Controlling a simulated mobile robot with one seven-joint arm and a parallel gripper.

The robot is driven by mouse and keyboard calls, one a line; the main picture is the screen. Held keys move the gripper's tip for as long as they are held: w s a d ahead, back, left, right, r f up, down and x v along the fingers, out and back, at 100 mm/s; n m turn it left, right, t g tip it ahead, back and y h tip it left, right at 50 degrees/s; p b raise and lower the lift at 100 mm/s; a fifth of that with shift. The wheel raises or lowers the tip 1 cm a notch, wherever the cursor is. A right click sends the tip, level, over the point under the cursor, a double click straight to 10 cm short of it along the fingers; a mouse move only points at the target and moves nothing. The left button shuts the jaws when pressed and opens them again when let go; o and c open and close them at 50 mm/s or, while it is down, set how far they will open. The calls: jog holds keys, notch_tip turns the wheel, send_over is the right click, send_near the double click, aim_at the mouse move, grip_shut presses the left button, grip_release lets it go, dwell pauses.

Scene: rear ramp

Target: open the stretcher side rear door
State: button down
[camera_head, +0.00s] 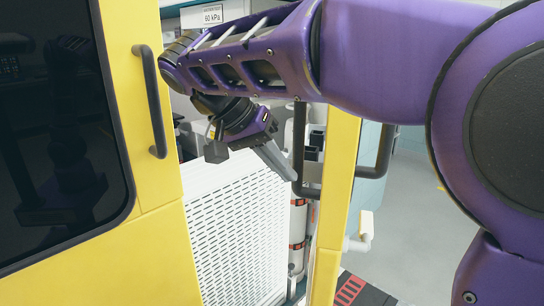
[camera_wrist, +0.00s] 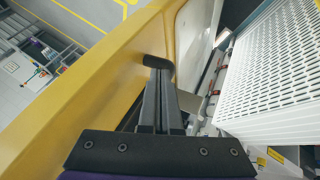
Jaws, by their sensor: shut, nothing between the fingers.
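In the head view a yellow rear door (camera_head: 150,225) with a dark window stands at the left and has a black bar handle (camera_head: 152,100). A narrow yellow door (camera_head: 336,185) shows nearly edge-on right of centre, with a black handle (camera_head: 299,135) on its left side and another (camera_head: 385,152) on its right. An open gap lies between the doors. My gripper (camera_head: 291,174) is shut and empty in this gap, its tip at the narrow door's left handle. In the wrist view the shut fingers (camera_wrist: 160,80) point at a black handle (camera_wrist: 157,62) on a yellow door (camera_wrist: 105,85). Contact is unclear.
A white perforated ramp panel (camera_head: 235,235) stands upright behind the gap, and also fills the wrist view's right side (camera_wrist: 275,70). Red-and-white cylinders (camera_head: 297,235) stand beside it. Grey floor (camera_head: 420,220) is open at the right. My arm covers the upper right.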

aim_at(333, 181)
jog(key=shift+s+d+f, duration=0.1)
jog(key=shift+s+d, duration=0.1)
jog(key=shift+d, duration=0.85)
jog(key=shift+s+d, duration=0.2)
jog(key=shift+d, duration=0.8)
jog(key=shift+d, duration=0.1)
